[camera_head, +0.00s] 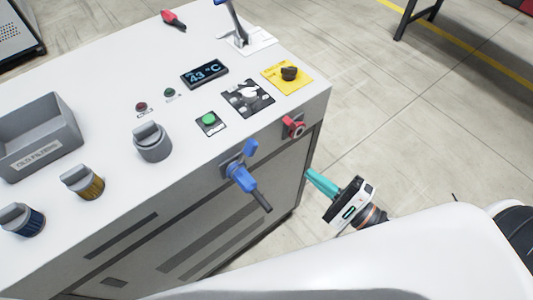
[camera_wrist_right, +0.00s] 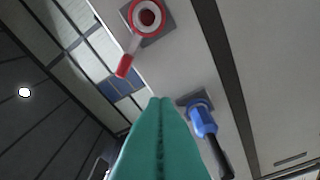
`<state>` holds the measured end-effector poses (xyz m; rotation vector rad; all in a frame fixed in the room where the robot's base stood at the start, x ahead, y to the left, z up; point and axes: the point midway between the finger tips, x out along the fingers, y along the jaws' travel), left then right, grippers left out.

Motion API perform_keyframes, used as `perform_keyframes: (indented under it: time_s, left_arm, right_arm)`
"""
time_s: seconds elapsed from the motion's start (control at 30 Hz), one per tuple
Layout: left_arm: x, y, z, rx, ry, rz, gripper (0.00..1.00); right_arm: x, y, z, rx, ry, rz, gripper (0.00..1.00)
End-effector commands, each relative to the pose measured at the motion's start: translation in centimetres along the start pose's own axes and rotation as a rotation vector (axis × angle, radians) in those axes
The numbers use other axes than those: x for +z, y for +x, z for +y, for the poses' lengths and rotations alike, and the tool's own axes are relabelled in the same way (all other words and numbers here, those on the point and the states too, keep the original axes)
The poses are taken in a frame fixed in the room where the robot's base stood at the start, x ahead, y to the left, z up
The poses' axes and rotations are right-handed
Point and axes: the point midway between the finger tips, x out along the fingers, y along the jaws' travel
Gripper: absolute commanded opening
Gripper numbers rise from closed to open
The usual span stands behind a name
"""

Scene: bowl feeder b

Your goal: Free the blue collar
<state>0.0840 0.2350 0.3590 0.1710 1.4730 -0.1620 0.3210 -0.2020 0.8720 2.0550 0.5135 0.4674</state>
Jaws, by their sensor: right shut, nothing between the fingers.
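The blue collar (camera_head: 241,176) sits on a grey plate on the front face of the grey machine, with a dark hose or rod end pointing down and right from it. A blue tab stands up beside it. In the right wrist view the blue collar (camera_wrist_right: 202,118) is right of the fingertips, with the black end below it. My right gripper (camera_head: 311,175) is right of the collar in the head view, apart from it. Its teal fingers (camera_wrist_right: 160,103) are shut together and empty. My left gripper is not in view.
A red fitting (camera_head: 293,127) with a lever (camera_wrist_right: 124,65) is on the same front face, above right of the collar. The machine top (camera_head: 110,75) carries knobs, buttons, a display (camera_head: 204,74) and a grey bin (camera_head: 38,130). Open floor lies to the right.

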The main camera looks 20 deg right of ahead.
Motion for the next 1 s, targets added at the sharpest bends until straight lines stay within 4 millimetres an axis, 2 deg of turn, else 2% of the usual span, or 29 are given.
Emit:
perform_keyframes:
  time_s: [0.2,0.33,0.47,0.8,0.9,1.0]
  left_arm:
    - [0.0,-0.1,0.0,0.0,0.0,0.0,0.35]
    - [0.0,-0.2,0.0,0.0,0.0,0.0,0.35]
    - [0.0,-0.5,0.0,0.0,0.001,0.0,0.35]
    - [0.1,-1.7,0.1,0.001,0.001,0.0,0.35]
    - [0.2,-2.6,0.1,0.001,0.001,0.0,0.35]
    - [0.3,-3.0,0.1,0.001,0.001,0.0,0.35]
  right_arm:
    - [0.0,0.1,0.0,0.0,-0.003,-0.001,0.0]
    - [0.0,1.2,0.1,0.003,-0.005,0.0,0.0]
    - [0.0,3.4,0.2,0.007,-0.006,0.0,0.0]
    - [-0.1,10.6,0.2,0.004,-0.005,0.0,0.0]
    - [-2.0,10.6,0.2,0.0,0.0,-0.002,0.0]
    - [-3.1,10.8,0.1,-0.001,-0.003,-0.001,0.0]
